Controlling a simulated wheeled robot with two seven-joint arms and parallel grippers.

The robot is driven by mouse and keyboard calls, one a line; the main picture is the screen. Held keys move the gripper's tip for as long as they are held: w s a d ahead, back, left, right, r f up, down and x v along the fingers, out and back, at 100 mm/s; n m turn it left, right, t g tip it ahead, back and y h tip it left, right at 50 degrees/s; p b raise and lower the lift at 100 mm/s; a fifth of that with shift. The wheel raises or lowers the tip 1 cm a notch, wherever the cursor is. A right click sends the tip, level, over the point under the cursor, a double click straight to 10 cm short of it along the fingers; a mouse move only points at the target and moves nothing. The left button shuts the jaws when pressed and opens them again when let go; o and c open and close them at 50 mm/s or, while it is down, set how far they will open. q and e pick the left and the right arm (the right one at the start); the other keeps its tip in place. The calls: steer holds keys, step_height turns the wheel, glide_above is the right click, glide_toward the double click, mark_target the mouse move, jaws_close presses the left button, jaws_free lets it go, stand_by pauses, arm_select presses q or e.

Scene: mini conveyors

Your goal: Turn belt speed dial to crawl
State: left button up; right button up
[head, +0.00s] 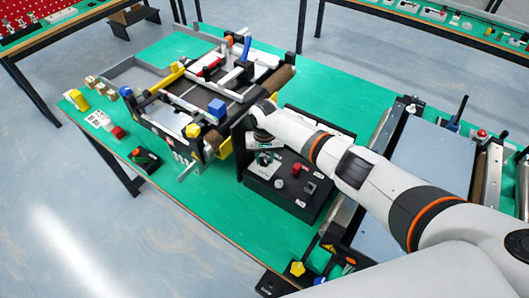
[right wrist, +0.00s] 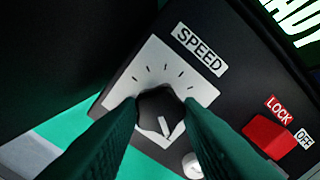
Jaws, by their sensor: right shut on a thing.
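The belt speed dial (right wrist: 160,114) is a black faceted knob with a pale pointer line, on a light plate with tick marks under a SPEED label (right wrist: 200,50). In the right wrist view its pointer is toward the lower right, away from the ticks. My right gripper (right wrist: 158,112) is shut on the dial, one dark green finger on each side. In the head view my right gripper (head: 263,148) is over the black control box (head: 310,185), and the dial is mostly hidden there. My left gripper is not in view.
A red LOCK switch (right wrist: 270,136) marked OFF and a pale round button (right wrist: 192,165) sit beside the dial. A mini conveyor with blue and yellow parts (head: 215,108) stands left of the box on the green table (head: 185,207). Another conveyor (head: 433,145) is at right.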

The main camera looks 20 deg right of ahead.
mark_target(265, 159)
steer(key=shift+r+m+p, duration=0.1)
steer(key=shift+m+p, duration=0.4)
steer(key=shift+m, duration=0.6)
steer(key=o, duration=1)
steer(key=shift+c, duration=0.2)
step_height(265, 159, up, 12)
steer(key=b, duration=0.2)
